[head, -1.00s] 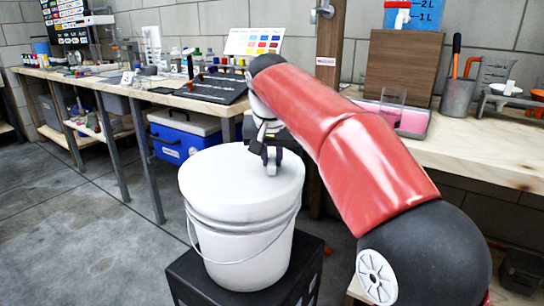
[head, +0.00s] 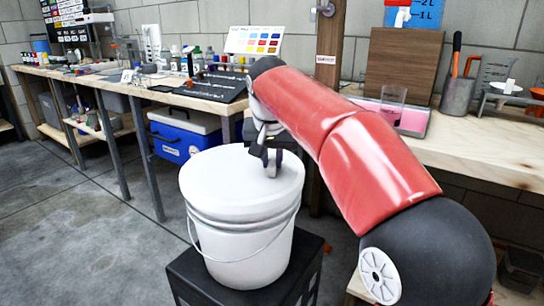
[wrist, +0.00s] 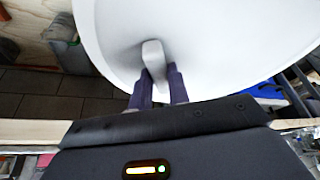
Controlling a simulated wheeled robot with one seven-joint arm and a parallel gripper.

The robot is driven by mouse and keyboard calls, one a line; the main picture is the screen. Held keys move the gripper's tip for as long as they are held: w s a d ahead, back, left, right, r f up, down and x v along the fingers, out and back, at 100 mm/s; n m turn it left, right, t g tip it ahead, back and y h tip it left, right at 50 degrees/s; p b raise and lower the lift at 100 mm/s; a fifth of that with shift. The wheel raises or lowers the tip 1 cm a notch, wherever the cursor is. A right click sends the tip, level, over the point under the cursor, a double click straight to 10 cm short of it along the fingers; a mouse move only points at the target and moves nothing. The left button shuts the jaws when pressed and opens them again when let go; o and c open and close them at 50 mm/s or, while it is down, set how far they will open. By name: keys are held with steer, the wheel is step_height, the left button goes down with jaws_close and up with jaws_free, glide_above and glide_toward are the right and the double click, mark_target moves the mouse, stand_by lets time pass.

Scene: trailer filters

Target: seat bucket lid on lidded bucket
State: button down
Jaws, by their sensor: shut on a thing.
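The white bucket lid (head: 225,178) lies over the mouth of the white lidded bucket (head: 240,255) and looks about level. I cannot tell whether it is pressed fully down all round. In the wrist view the lid (wrist: 215,45) fills the upper part, with a small white knob (wrist: 154,60) standing up from it. My gripper (head: 271,168) is above the right part of the lid. In the wrist view its two dark fingers (wrist: 160,85) are shut on the knob. The bucket's rim is partly hidden under the lid.
The bucket stands upright on a black stand (head: 300,275), its wire handle hanging in front. A workbench (head: 480,150) runs behind and to the right. A blue cooler (head: 180,138) sits under the left bench. Open concrete floor (head: 70,240) lies to the left.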

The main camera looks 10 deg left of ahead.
steer(key=c, duration=0.8)
jaws_free()
steer(key=shift+o, duration=0.2)
steer(key=shift+r+p, duration=3.55)
steer(key=shift+p, duration=0.25)
